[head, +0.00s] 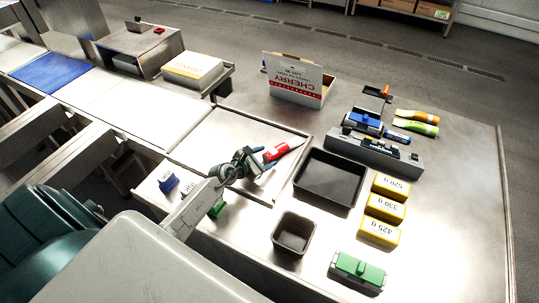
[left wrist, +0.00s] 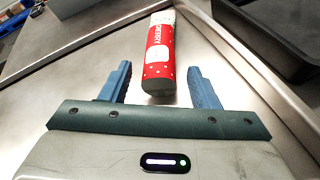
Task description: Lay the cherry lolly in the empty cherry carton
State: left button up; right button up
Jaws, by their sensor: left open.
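The cherry lolly is in a red and white wrapper (head: 277,152) and lies on the steel tray in the head view. My right gripper is not in view.
A black tray (head: 361,179) and a small dark bin (head: 276,236) lie right of the steel tray (head: 215,135). Yellow weight blocks (head: 380,231), a green block (head: 358,268) and a grey rack (head: 372,153) stand further right. A steel machine (head: 140,45) is at back left.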

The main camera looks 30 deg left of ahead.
pick_arm(q)
jog(key=v, duration=0.8)
jog(key=shift+o, duration=0.3)
jog(key=shift+s+r, duration=0.15)
jog(key=shift+s, duration=0.05)
jog(key=shift+w+a+r, duration=0.1)
jog(key=shift+r, duration=0.1)
jog(key=w+a+r+n+t+y+b, duration=0.2)
jog(key=w+a+r+n+t+y, duration=0.45)
jog(key=w+r+n, duration=0.45)
jog(key=w+a+r+n+g+y+b, duration=0.15)
jog(key=a+n+g+y, duration=0.25)
jog(key=a+n+y, duration=0.55)
jog(key=n+g+h+b, duration=0.4)
jog(key=n+g+h, duration=0.9)
jog(key=n+g, duration=0.4)
send_near(282, 146)
jog(key=shift+s+a+f+n+t, duration=0.1)
jog(key=shift+s+n+t, duration=0.4)
jog(key=shift+n+t, duration=0.05)
notch_tip(282, 146, down, 5)
jog(key=shift+r+p, duration=0.2)
jog(key=shift+p, duration=0.15)
notch_tip(282, 146, down, 5)
jog(key=shift+r+p, duration=0.1)
jog(key=shift+p, duration=0.85)
jog(key=shift+f, duration=0.4)
